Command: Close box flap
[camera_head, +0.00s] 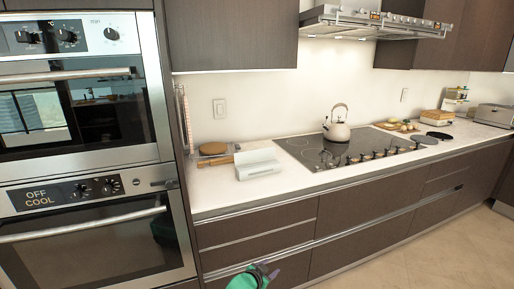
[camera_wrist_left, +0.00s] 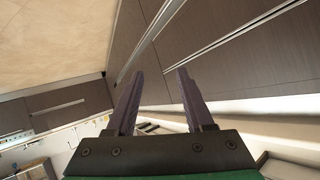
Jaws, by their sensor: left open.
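A small white box (camera_head: 260,171) sits on the counter just left of the cooktop. A pale flap or lid stands tilted up at its back; the box's inside is hard to make out. My left gripper (camera_head: 263,272), green with dark fingers, is low at the bottom of the head view, in front of the drawers and below the counter. It is well apart from the box. In the left wrist view its two fingers (camera_wrist_left: 158,72) stand apart with nothing between them. My right gripper is not in view.
The counter (camera_head: 217,199) edge and drawers (camera_head: 250,240) lie close to my left gripper. Stacked ovens (camera_head: 90,120) stand at left. A wooden board or rolling pin (camera_head: 215,161) lies left of the box. A kettle (camera_head: 337,128) stands on the cooktop (camera_head: 312,156).

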